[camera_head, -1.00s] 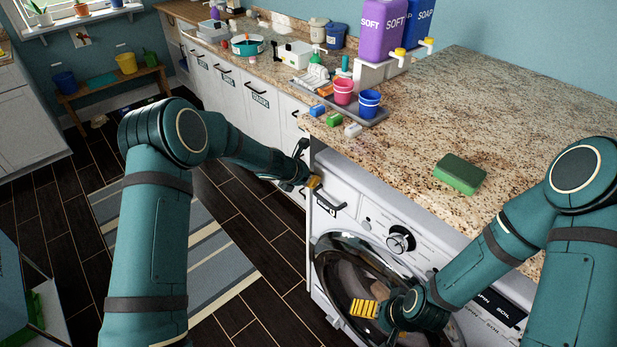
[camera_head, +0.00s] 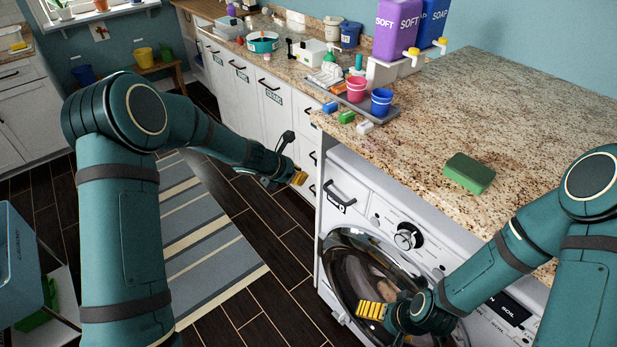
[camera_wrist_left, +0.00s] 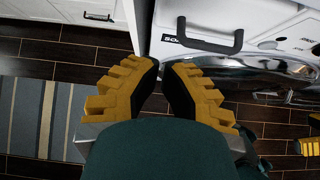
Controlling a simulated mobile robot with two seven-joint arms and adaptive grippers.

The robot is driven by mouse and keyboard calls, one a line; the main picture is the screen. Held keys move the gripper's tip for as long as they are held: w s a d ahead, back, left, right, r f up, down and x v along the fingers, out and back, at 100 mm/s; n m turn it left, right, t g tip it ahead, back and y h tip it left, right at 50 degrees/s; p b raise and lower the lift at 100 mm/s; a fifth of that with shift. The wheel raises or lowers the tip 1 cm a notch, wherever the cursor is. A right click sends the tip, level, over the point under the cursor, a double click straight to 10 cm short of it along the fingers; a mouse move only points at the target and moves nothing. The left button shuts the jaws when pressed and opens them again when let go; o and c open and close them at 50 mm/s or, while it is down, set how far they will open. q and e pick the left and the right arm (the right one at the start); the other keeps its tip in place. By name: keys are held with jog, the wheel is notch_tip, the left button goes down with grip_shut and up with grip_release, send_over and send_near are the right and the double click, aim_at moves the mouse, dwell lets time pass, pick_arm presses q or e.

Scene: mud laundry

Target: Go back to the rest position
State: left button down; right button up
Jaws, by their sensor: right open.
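My left gripper (camera_head: 292,172) is in front of the cabinet, near the washer's upper left corner, with its yellow pads partly seen. In the left wrist view my left gripper (camera_wrist_left: 162,68) shows both yellow-padded fingers with an empty gap between the tips. My right gripper (camera_head: 372,311) is low in front of the washer's round glass door (camera_head: 345,262). Its yellow pads show, and I see nothing held in it. Whether it touches the door I cannot tell.
The washer (camera_head: 375,207) stands under a granite counter (camera_head: 520,110) with a green sponge (camera_head: 468,173) on it. A grey tray (camera_head: 390,113) with cups stands further back. A striped rug (camera_head: 205,235) lies on open dark floor. A blue bin (camera_head: 18,265) is at far left.

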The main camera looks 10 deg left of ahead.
pick_arm(q)
jog(key=s+d+f+m+g+b, duration=0.1)
jog(key=s+d+f+m, duration=0.1)
jog(key=s+f+m, duration=0.3)
jog(key=s+d+f+m+g+y, duration=0.1)
jog(key=s+f+m, duration=0.5)
jog(key=s+m, duration=0.6)
jog(key=s+d+f+m+g+b, duration=0.1)
jog(key=s+d+f+m+g, duration=0.2)
jog(key=s+f+m, duration=0.3)
jog(key=s+d+m, duration=0.1)
jog(key=s+m, duration=0.2)
jog(key=s, duration=0.4)
jog(key=shift+s+y+b, duration=0.3)
jog(key=shift+y, duration=0.1)
jog(key=shift+f, duration=0.1)
